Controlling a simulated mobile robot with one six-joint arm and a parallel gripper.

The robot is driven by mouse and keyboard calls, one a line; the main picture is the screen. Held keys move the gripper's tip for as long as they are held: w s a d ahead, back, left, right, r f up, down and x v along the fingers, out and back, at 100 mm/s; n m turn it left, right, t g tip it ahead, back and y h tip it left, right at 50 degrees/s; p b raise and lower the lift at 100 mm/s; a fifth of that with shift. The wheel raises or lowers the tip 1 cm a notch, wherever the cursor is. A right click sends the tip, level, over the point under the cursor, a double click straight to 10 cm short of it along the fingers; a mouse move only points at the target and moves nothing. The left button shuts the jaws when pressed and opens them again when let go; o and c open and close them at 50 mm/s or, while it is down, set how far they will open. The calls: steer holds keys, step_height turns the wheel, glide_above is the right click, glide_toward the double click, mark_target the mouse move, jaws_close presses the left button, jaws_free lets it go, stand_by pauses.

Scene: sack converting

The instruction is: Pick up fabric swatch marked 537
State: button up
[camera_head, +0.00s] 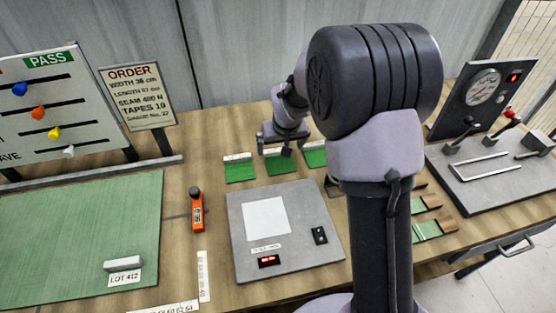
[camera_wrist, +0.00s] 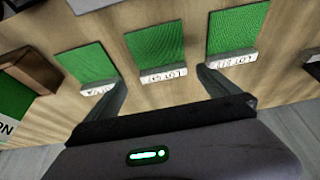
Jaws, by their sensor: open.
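Three green fabric swatches with white label strips lie in a row on the wooden table: a left one (camera_head: 240,173), a middle one (camera_head: 281,166) and a right one (camera_head: 315,159). My gripper (camera_head: 284,142) is open and empty above the middle swatch. In the wrist view, the middle swatch (camera_wrist: 156,45) and its label (camera_wrist: 163,75) lie between my two fingers (camera_wrist: 163,80), apart from them. The labels are upside down there; the middle one may read 537, but the digits are too blurred to be sure. The other swatches (camera_wrist: 88,63) (camera_wrist: 236,28) lie on either side.
A grey scale plate (camera_head: 240,258) with a white square stands in front of the swatches. An orange tool (camera_head: 196,212) lies left of it. More green pieces (camera_head: 426,230) lie to the right, partly behind my arm. A gauge unit (camera_head: 484,88) stands far right.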

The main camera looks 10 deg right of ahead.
mark_target(277, 152)
steer(key=x, duration=0.1)
steer(key=b+x, duration=0.1)
steer(key=x, duration=0.2)
steer(key=shift+w+a+f+b, duration=0.15)
steer(key=shift+a+f+b, duration=0.1)
steer(key=shift+b, duration=0.15)
steer(key=shift+r, duration=0.15)
steer(key=c, duration=1.3)
